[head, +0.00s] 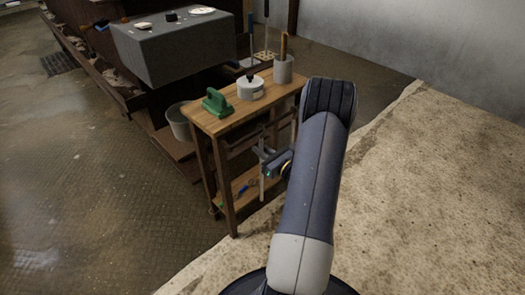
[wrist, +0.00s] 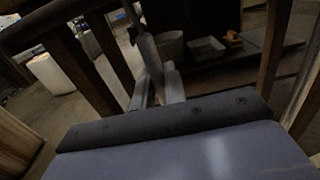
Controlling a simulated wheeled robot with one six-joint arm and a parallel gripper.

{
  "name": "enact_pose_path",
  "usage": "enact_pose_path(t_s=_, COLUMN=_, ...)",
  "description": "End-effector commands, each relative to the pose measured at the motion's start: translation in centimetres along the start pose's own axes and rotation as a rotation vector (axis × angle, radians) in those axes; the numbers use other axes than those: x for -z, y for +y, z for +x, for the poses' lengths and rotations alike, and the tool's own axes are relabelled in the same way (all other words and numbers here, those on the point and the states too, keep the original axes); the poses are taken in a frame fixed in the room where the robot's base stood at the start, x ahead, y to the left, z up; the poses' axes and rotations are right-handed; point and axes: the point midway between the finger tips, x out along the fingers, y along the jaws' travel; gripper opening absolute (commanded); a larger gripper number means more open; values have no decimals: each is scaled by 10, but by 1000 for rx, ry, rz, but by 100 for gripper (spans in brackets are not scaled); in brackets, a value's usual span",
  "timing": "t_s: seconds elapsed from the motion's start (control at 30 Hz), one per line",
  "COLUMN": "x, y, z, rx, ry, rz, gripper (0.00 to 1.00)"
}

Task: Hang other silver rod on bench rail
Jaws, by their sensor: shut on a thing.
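A silver rod (wrist: 150,52) stands between my gripper's fingers (wrist: 157,88) in the wrist view, tilted in that picture, and the fingers are shut on it. In the head view my gripper (head: 266,162) is at the right front side of the small wooden bench (head: 229,119), below its top. The rod (head: 262,188) hangs roughly upright there. A dark rail (head: 240,147) seems to run under the bench top, partly hidden. I cannot tell whether the rod touches it. My arm hides part of the bench's right side.
On the bench top are a green tool (head: 215,102), a grey round pot (head: 250,89) and a grey cup (head: 283,70) with a handle in it. A blue item (head: 244,189) lies on the low shelf. A bucket (head: 179,122) stands left. The floor at left is clear.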

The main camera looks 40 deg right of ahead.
Motion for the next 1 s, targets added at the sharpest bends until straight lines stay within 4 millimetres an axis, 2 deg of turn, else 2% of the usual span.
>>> enact_pose_path(t_s=0.8, x=7, y=0, z=0, rx=0, ry=0, rz=0, gripper=0)
enact_pose_path(t_s=0.83, x=7, y=0, z=0, rx=0, ry=0, rz=-1, gripper=14)
enact_pose_path(t_s=1.0, x=6, y=0, z=0, rx=0, ry=0, rz=0, gripper=28)
